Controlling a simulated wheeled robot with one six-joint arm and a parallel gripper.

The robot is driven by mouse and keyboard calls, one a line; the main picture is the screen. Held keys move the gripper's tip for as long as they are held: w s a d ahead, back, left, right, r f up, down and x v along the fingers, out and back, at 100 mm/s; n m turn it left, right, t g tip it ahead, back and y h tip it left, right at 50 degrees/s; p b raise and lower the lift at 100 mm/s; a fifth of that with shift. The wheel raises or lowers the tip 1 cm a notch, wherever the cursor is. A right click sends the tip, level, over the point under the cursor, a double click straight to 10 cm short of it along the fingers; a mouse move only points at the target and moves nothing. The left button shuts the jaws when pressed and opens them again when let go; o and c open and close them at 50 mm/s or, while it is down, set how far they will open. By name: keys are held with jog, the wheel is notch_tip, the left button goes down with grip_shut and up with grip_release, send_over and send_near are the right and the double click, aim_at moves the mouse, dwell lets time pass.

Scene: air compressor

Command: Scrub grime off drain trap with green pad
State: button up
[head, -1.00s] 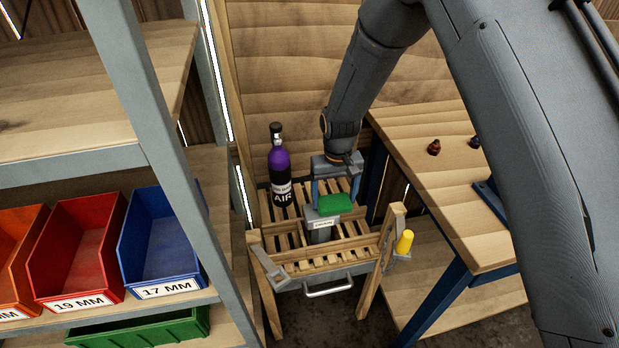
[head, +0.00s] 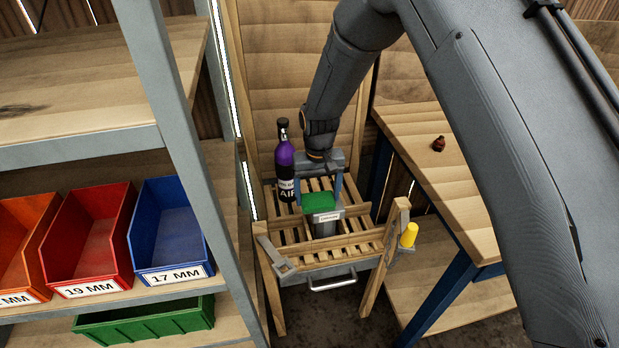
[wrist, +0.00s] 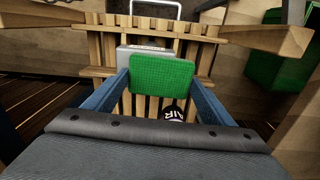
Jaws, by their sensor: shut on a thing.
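My gripper (head: 319,196) is shut on the green pad (head: 318,202), which also shows between the blue fingers in the wrist view (wrist: 162,77). The grey drain trap (head: 324,217), with a white label on its front, stands on the slatted wooden stand (head: 342,246). The pad is at the trap's top, overlapping it in both views; I cannot tell whether they touch. The trap shows partly behind the pad in the wrist view (wrist: 128,55). No grime can be made out, and the pad hides part of the trap.
A purple and black air bottle (head: 286,165) stands close to the left of my gripper. A yellow object (head: 409,234) is at the stand's right post. Shelving with red (head: 88,240) and blue (head: 165,228) bins is at left. A workbench (head: 450,170) is at right.

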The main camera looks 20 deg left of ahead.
jog(key=shift+s+a, duration=0.4)
jog(key=shift+a, duration=0.2)
notch_tip(320, 180, up, 3)
jog(key=shift+d+f+p, duration=0.1)
jog(key=shift+p, duration=0.45)
jog(key=shift+r+p, duration=1.3)
jog(key=shift+r, duration=1.35)
